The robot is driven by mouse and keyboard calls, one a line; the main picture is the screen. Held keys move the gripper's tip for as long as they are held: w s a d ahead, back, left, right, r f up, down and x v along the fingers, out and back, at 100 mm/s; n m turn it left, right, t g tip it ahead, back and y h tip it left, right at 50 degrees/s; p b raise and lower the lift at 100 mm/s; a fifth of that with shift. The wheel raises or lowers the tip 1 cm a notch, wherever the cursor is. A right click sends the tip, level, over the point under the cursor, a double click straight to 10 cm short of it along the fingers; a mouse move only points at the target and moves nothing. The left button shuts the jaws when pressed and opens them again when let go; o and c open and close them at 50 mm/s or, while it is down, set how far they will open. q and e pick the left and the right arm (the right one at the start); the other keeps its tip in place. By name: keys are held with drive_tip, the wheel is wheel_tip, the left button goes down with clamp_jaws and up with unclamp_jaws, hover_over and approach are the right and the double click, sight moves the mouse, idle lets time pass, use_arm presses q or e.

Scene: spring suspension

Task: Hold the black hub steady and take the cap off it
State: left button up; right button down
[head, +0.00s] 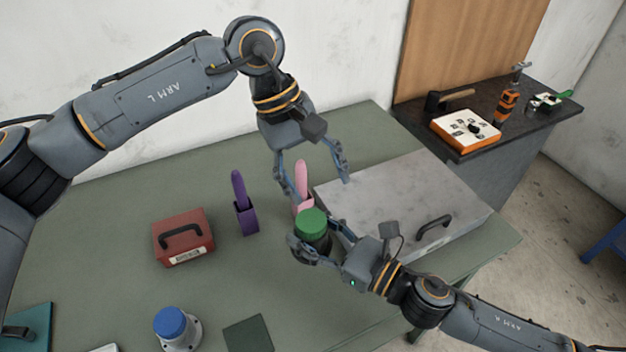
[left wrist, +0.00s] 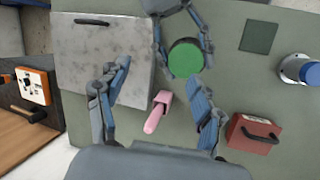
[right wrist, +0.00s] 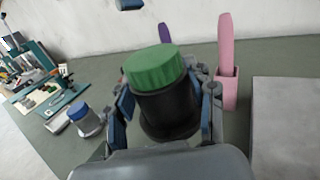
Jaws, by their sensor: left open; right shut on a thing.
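The black hub (right wrist: 168,112) stands upright on the green table with the green cap (head: 313,222) on its top. The cap also shows in the left wrist view (left wrist: 185,58) and in the right wrist view (right wrist: 153,68). My right gripper (head: 318,247) is shut on the hub's side, below the cap. My left gripper (head: 318,186) is open and empty, above and behind the cap in the head view, fingers pointing down. In the left wrist view its fingers (left wrist: 157,100) are spread wide, with the cap beyond them.
A pink item in a holder (head: 302,180) stands close behind the hub, near my left fingers. A purple one (head: 242,205), a red box (head: 183,238) and a blue-capped white piece (head: 173,325) are to the left. A grey marble-like case (head: 400,200) lies to the right.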

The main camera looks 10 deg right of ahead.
sight(312, 220)
use_arm(q)
drive_tip(key=s+m+y, duration=0.1)
drive_tip(key=s+r+t+y, duration=0.1)
drive_tip(key=shift+a+m+y, duration=0.1)
drive_tip(key=shift+m+y, duration=0.2)
drive_tip(key=shift+m, duration=0.1)
drive_tip(key=shift+s+a+r+t+y, duration=0.2)
drive_tip(key=shift+a+t+y, duration=0.15)
drive_tip(key=shift+t+y, duration=0.2)
drive_tip(key=shift+m, duration=0.3)
drive_tip(key=shift+f, duration=3.9)
